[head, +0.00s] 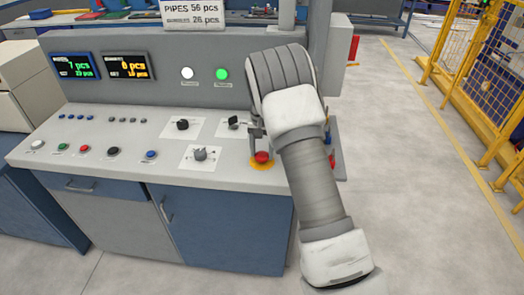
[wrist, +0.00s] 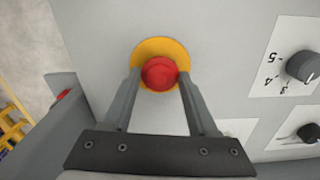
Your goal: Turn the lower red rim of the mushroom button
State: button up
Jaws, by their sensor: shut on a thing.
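The red mushroom button (head: 262,157) stands on a yellow disc (head: 256,166) near the right end of the grey console's sloped top. In the wrist view the red button (wrist: 159,73) sits on its yellow disc (wrist: 150,46), between my two fingertips. My gripper (wrist: 158,78) is shut on the button, with one finger on each side of it. In the head view my gripper (head: 258,140) comes down at the button from above, and my arm covers the console's right part. The lower rim is hard to tell apart from the cap.
Rotary knobs on white plates (head: 200,154) stand left of the button; one knob (wrist: 303,66) shows in the wrist view. Small coloured push buttons (head: 84,149) line the front left. Two displays (head: 125,66) and a lit green lamp (head: 222,74) are on the back panel.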

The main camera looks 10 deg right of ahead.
jog(key=o, duration=1.4)
jog(key=shift+f, duration=0.1)
notch_tip(320, 180, up, 18)
jog(key=shift+f, duration=0.25)
